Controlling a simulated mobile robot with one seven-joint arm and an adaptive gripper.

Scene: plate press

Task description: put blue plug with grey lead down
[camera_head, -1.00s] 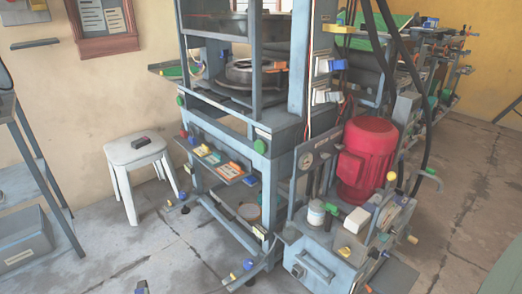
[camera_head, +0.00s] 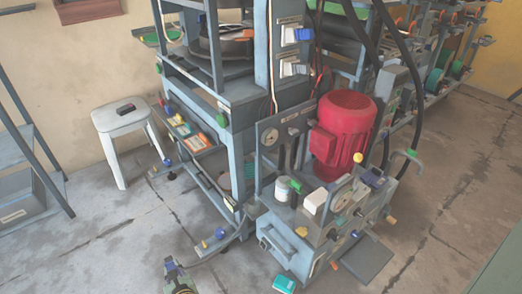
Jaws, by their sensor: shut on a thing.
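My gripper (camera_head: 174,268) shows at the bottom edge of the head view, left of centre, above the floor. It is shut on the blue plug (camera_head: 169,261), which shows only as a small bluish patch at the jaws. The grey lead cannot be told apart there. The gripper is in front of the press frame and apart from the grey cabinet.
A white stool (camera_head: 120,119) with a dark item on it stands at left. The grey cabinet (camera_head: 285,249) carries a red motor (camera_head: 343,128). A teal box (camera_head: 284,284) is at the bottom edge. Floor at left is clear.

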